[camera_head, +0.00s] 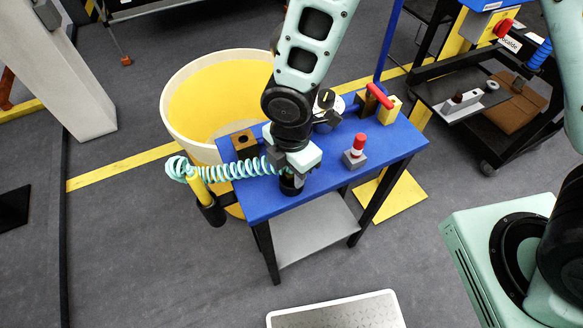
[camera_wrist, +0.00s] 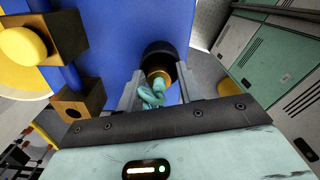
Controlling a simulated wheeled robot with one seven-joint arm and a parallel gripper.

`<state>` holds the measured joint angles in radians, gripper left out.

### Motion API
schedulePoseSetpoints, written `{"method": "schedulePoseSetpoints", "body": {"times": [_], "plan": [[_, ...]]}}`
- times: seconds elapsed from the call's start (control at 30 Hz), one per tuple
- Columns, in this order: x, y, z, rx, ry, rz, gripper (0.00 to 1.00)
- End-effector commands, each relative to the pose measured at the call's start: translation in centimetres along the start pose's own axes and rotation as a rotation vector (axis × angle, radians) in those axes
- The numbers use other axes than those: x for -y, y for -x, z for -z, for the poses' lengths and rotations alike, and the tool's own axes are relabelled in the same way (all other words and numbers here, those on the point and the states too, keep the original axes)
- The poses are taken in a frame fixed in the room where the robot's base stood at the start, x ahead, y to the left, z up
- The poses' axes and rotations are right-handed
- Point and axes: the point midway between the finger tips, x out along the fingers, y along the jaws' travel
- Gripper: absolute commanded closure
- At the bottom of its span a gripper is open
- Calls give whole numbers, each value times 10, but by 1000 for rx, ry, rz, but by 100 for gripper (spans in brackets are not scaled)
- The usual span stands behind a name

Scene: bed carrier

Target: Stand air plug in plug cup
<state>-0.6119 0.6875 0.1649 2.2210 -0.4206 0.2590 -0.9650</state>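The air plug shows in the wrist view as a brass collar (camera_wrist: 160,77) with a teal hose end, between the two fingers of my gripper (camera_wrist: 160,82). A black cup (camera_wrist: 158,52) lies just beyond it, lined up with it; how deep the plug sits is hidden. In the head view the black cup (camera_head: 291,185) is at the table's front edge, directly below my gripper (camera_head: 292,172). The fingers are spaced apart beside the collar; I cannot tell whether they touch it. A teal coiled hose (camera_head: 225,170) runs left from my gripper.
The blue table (camera_head: 345,178) carries a brown block (camera_head: 245,143), a red-and-white piece on a grey base (camera_head: 356,150) and a yellow block (camera_head: 389,110). A yellow post in a black holder (camera_head: 212,212) stands at its left edge. A large yellow bin (camera_head: 175,115) is behind.

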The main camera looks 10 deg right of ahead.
Motion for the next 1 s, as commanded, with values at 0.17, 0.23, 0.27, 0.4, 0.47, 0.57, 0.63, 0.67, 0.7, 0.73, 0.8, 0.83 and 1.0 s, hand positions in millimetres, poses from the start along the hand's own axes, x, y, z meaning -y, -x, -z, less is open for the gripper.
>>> {"method": "schedulePoseSetpoints", "body": {"times": [0.17, 0.23, 0.27, 0.4, 0.47, 0.57, 0.63, 0.67, 0.7, 0.73, 0.8, 0.83, 1.0], "plan": [[1, -1, 0, 0, 1, 3, 51], [1, -1, 0, 0, 1, 3, 51], [1, -1, 0, 0, 0, 3, 51], [0, 4, 0, -1, 0, 1, 51], [0, 10, 0, -2, -1, -1, 51], [-1, 26, 0, -1, 0, -3, 51], [-1, 41, 0, -1, -2, -4, 51], [-1, 48, -1, -2, -4, -5, 51], [-1, 58, 0, -1, -3, -5, 51], [-1, 65, -1, 0, -3, -4, 51], [-1, 82, -1, -1, -4, -5, 51], [-1, 89, -1, 0, -2, -4, 51], [-1, 128, -1, 0, -2, -5, 51]]}}
